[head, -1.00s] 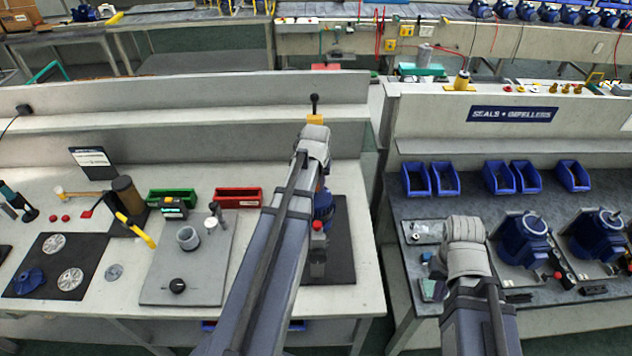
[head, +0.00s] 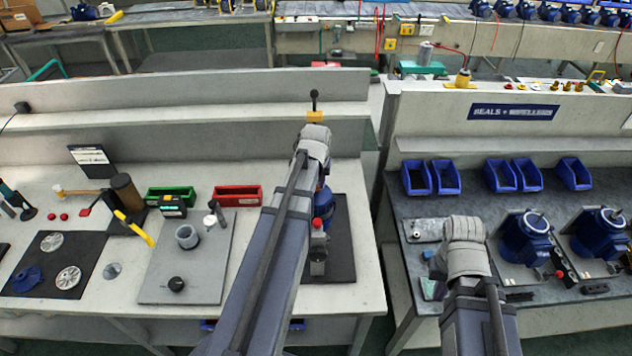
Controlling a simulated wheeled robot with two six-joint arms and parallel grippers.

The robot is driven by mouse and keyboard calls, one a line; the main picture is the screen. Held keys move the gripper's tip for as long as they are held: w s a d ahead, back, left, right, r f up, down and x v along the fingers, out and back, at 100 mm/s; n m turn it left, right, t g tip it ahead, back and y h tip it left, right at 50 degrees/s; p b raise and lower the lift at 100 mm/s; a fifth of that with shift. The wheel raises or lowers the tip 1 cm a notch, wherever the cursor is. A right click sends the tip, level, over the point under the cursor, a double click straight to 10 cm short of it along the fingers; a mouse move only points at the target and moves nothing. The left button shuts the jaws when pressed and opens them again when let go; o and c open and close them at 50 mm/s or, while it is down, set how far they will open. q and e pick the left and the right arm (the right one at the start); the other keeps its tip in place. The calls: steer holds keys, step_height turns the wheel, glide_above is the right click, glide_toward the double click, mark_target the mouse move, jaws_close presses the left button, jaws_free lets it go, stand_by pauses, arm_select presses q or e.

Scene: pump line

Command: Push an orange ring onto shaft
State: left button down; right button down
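Blue pumps (head: 524,240) stand on the right bench, each with a short metal shaft (head: 535,217) pointing up and toward the back. Another blue pump (head: 323,203) is mostly hidden behind my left arm on the left bench. I cannot make out an orange ring in this view. My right gripper (head: 438,266) is over the front left of the right bench, left of the pumps, and largely hidden by its own wrist. Its fingers and anything between them cannot be made out. My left gripper is hidden behind its arm, over the left bench.
Blue bins (head: 430,178) line the back of the right bench. The left bench holds a green bin (head: 170,196), a red bin (head: 238,195), a grey plate (head: 210,278) and a dark mat (head: 88,245) with discs. A gap separates the benches.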

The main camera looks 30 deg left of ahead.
arm_select(q)
steer(key=shift+f+b, duration=0.4)
stand_by(0.3)
steer(key=c, duration=0.5)
jaws_free()
steer(key=shift+c, duration=0.2)
steer(key=shift+o, duration=0.4)
steer(key=shift+o, duration=0.8)
step_height(320, 180, up, 9)
steer(key=p, duration=0.8)
steer(key=shift+f+p, duration=0.15)
steer(key=shift+p, duration=0.25)
